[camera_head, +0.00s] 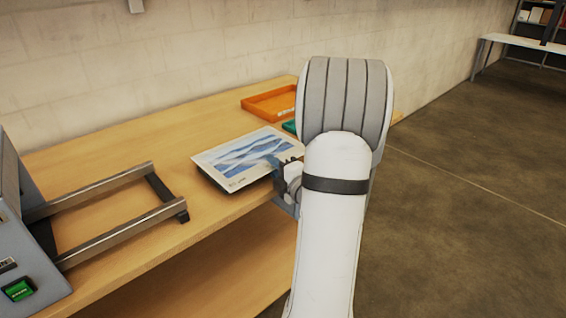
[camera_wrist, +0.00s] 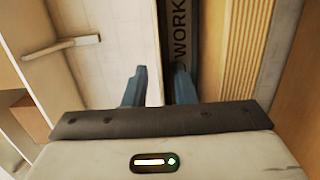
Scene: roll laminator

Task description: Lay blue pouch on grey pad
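The blue pouch (camera_head: 240,157), a pale sheet with a blue mountain-like picture, lies on the wooden bench. A dark edge, apparently the grey pad (camera_head: 211,181), shows under its left front side. My gripper (camera_head: 276,163) is at the pouch's right side, partly hidden by my arm. In the wrist view my gripper (camera_wrist: 160,85) has its two blue fingers apart, with a visible gap between them. A dark strip lettered "WORK" (camera_wrist: 180,40) runs beside the right finger, and a pale surface lies on the left. Whether the fingers touch the pouch cannot be told.
A laminator (camera_head: 22,240) with a green switch stands at the left, its metal rail frame (camera_head: 110,185) reaching toward the pouch. An orange tray (camera_head: 268,103) and a partly hidden green item (camera_head: 289,127) are at the back. Bare bench (camera_head: 130,140) lies behind the rails.

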